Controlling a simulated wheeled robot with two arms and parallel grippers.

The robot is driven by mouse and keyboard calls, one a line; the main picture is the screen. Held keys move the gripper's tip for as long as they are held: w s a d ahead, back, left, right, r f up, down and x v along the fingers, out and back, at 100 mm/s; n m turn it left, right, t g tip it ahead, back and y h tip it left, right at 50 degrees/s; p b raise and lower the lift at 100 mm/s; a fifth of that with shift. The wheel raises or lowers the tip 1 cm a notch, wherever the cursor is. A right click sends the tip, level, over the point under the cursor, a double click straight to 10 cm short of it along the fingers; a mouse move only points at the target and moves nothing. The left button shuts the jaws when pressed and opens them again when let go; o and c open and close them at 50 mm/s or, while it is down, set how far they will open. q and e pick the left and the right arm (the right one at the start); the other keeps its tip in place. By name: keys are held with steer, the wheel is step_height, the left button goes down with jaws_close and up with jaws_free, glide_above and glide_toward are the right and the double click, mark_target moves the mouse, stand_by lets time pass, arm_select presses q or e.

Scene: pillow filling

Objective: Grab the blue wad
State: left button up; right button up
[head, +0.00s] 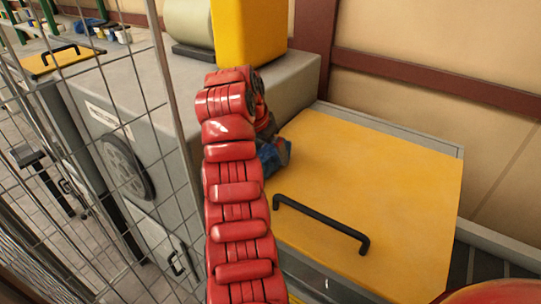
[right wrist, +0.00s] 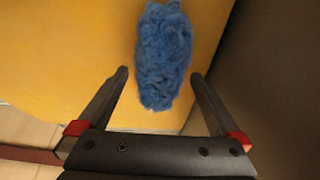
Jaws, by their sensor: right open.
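The blue wad (right wrist: 163,50) is a fluffy, elongated clump on the yellow surface in the right wrist view. In the head view, the blue wad (head: 274,157) shows only in part, at the left edge of the yellow lid, mostly hidden behind my red right arm. My right gripper (right wrist: 160,75) is open, with one dark finger on each side of the wad's near end. I see no grip on it, and cannot tell how far the fingertips are above the surface. My left gripper is not in view.
The yellow lid (head: 370,170) has a raised black handle (head: 320,225) and is otherwise clear. A grey machine (head: 140,115) with a yellow block (head: 248,30) stands behind and left. A wire fence (head: 90,180) is at left. A brown wall beam (head: 430,80) runs behind.

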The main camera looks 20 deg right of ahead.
steer(key=shift+w+d+f, duration=0.1)
steer(key=shift+d+f, duration=0.1)
steer(key=shift+f, duration=0.25)
steer(key=c, duration=1.4)
steer(key=shift+r, duration=0.15)
